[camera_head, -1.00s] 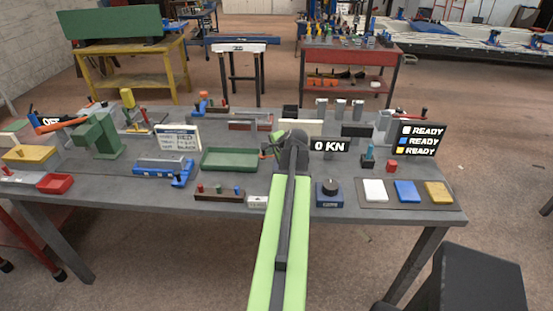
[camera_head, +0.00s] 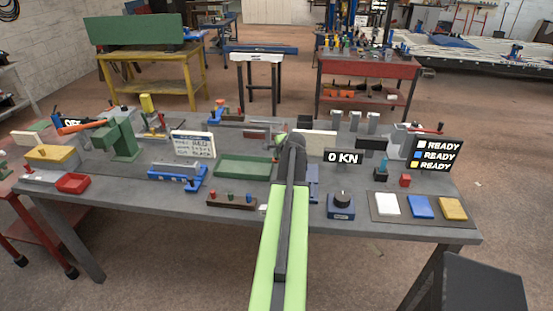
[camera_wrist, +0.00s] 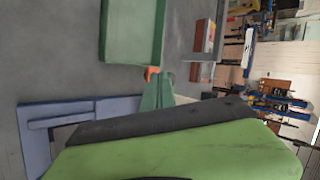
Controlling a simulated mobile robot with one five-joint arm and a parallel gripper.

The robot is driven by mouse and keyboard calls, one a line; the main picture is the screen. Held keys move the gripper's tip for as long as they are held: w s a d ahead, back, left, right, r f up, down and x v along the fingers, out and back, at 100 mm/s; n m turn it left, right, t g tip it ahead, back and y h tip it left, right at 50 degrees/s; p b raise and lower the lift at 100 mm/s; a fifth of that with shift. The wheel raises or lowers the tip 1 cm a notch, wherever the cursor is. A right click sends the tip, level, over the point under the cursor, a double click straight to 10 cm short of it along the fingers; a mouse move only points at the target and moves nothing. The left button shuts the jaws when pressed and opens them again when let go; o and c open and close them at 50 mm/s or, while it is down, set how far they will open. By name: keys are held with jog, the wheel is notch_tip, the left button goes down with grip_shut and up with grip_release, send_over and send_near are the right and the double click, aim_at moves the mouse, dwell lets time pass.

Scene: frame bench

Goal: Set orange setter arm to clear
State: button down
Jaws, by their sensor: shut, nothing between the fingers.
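The orange setter arm (camera_head: 82,126) is a long orange lever at the left end of the grey bench, slanting beside a green stand (camera_head: 121,137). A dark sign (camera_head: 71,121) with white lettering stands behind it, partly covered by the lever, so I cannot read it fully. My gripper (camera_head: 281,140) is over the middle of the bench, far to the right of the lever, and mostly hidden behind my arm. In the wrist view my gripper (camera_wrist: 158,92) shows as green fingers, shut and empty, near the green tray (camera_wrist: 106,33). The lever is not in the wrist view.
The green tray (camera_head: 217,172), a blue fixture (camera_head: 170,172) and a white text card (camera_head: 194,145) lie between my arm and the lever. A yellow box (camera_head: 52,154) and red tray (camera_head: 73,183) are at the left end. A 0 KN display (camera_head: 343,157) stands right.

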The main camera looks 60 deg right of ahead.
jog(key=shift+d, duration=0.35)
jog(key=s+a+r+p, duration=0.6)
jog(key=a+r+p, duration=0.1)
jog(key=a, duration=0.2)
jog(key=shift+a, duration=0.25)
